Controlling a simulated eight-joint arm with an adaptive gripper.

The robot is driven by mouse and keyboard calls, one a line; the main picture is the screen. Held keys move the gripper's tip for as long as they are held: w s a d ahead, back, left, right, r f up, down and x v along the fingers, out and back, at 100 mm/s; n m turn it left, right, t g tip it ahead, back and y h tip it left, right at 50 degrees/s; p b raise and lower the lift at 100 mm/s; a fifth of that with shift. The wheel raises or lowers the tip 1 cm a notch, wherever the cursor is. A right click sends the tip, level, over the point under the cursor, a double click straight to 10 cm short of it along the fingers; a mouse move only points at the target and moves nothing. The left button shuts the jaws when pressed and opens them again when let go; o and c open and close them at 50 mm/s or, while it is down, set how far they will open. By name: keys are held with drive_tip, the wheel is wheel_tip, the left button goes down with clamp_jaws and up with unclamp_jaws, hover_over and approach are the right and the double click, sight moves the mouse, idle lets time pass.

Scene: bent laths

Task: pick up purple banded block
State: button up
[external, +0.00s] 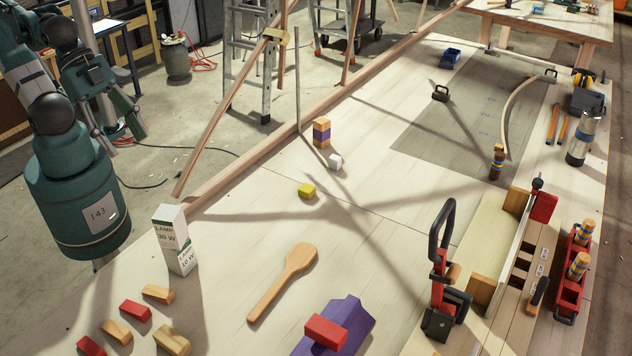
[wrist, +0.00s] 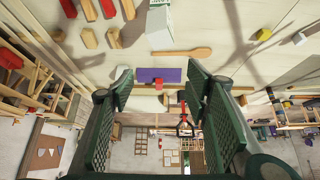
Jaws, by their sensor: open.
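The purple banded block (external: 321,132) is a small upright wooden block with a purple band around its middle. It stands on the pale table near the long wooden rail in the external view. I cannot make it out in the wrist view. My gripper (external: 124,134) is at the left of the external view, off the table's left edge and well away from the block. In the wrist view my gripper (wrist: 158,87) has its green fingers spread wide with nothing held between them.
A white cube (external: 335,161) and a yellow block (external: 307,190) lie near the banded block. A lamp box stack (external: 175,240), a wooden paddle (external: 283,283) and a purple piece (external: 347,317) with a red block (external: 326,331) are nearer. Clamps and tools crowd the right side.

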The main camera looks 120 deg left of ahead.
drive_tip(key=shift+a, duration=0.1)
drive_tip(key=w+a+f+n+g+y+b, duration=0.1)
drive_tip(key=w+a+n+g+b, duration=0.1)
drive_tip(key=w+a, duration=0.45)
drive_tip(key=w+a+f+n+g+b, duration=0.1)
drive_tip(key=w+a+n, duration=0.2)
drive_tip(key=a, duration=0.6)
drive_tip(key=n+g+h+p, duration=0.1)
drive_tip(key=n+g+p, duration=0.25)
drive_tip(key=n, duration=0.75)
hover_over(320, 120)
drive_tip(key=shift+g, duration=0.35)
wheel_tip(320, 120, down, 22)
drive_tip(key=shift+d+r, duration=0.1)
drive_tip(key=shift+f, duration=0.25)
drive_tip(key=shift+f, duration=1.2)
